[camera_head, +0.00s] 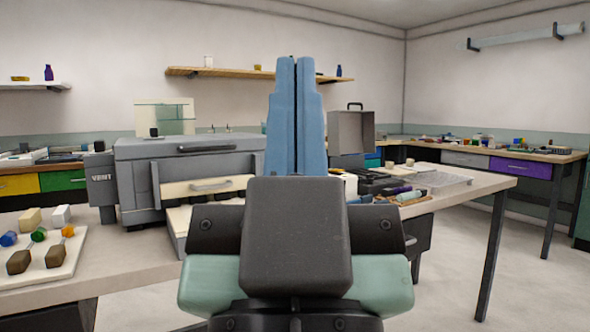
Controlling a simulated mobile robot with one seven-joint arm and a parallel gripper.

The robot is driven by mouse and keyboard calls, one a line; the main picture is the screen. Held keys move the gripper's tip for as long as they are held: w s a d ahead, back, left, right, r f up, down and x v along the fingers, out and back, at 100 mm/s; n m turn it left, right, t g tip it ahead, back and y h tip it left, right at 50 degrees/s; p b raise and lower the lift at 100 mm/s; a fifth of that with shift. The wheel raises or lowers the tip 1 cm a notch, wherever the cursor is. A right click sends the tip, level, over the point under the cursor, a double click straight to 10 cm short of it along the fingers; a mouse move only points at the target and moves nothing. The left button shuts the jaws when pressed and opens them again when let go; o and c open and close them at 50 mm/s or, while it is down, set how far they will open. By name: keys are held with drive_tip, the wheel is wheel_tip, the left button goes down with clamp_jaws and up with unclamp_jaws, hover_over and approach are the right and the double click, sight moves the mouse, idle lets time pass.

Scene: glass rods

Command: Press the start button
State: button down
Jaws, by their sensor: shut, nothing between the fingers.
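My gripper (296,62) fills the middle of the view, its two blue fingers pointing up and closed together with nothing between them. A grey kiln-like machine (132,150) with a dark front handle stands on the bench behind and to the left of the fingers. A grey box marked VENT (102,188) is on its left side. I cannot make out a start button; the fingers and gripper body hide part of the bench and possibly the machine's right end.
A board (70,262) with several coloured-tipped tools lies at the front left. A grey open case (352,132) and a dark tray (378,182) are right of the fingers. The bench (480,182) ends at the right, with open floor (545,250) beyond.

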wheel_tip(320, 180, up, 37)
drive_tip(key=p, duration=3.6)
drive_tip(key=shift+f, duration=0.1)
